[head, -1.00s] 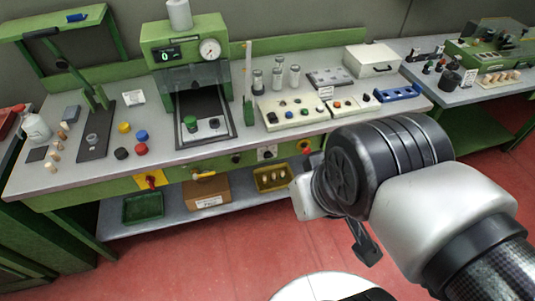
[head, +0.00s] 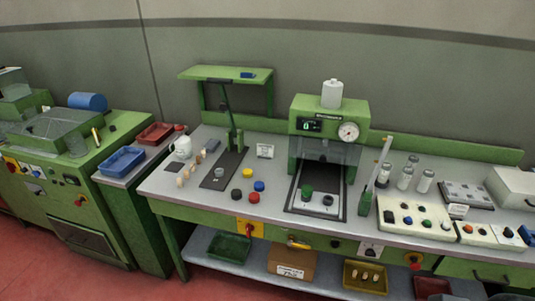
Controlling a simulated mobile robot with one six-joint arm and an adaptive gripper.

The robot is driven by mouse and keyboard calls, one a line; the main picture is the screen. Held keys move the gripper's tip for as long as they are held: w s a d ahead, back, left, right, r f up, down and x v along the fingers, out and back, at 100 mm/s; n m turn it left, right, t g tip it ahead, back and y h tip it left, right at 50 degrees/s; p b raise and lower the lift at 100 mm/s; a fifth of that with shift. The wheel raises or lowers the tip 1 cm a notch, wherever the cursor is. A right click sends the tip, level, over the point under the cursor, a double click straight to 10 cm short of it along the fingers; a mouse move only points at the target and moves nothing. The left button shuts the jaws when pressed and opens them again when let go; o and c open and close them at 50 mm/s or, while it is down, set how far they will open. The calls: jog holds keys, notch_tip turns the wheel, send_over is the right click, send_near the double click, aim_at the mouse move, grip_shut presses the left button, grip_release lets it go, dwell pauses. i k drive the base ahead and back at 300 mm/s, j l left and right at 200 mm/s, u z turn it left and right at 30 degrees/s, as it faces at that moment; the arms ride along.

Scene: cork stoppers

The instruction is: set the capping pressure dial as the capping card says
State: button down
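A green press-like machine (head: 330,140) stands on the bench, with a small display (head: 310,126) showing a green digit like 0 and a round white gauge (head: 348,132). A black knob on a white plate (head: 370,250) is on the bench's front edge. I cannot tell which control is the capping pressure dial. A small white card (head: 265,151) stands left of the machine, and another (head: 458,211) stands by the button panel. Their print is too small to read, so I cannot tell which is the capping card. My gripper is not in view.
Colored knobs (head: 253,197) and cork stoppers (head: 186,174) are on the bench's left part. A cream button panel (head: 414,217) and grey-topped jars (head: 405,178) are at right. Below are a green bin (head: 229,247) and a cardboard box (head: 292,262). Red floor is clear at front left.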

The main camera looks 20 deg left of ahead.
aim_at(369, 252)
jog(key=i+j, duration=0.45)
jog(key=j, duration=0.15)
jog(key=i+j+z, duration=0.15)
jog(key=i+j, duration=0.35)
jog(key=j, duration=0.05)
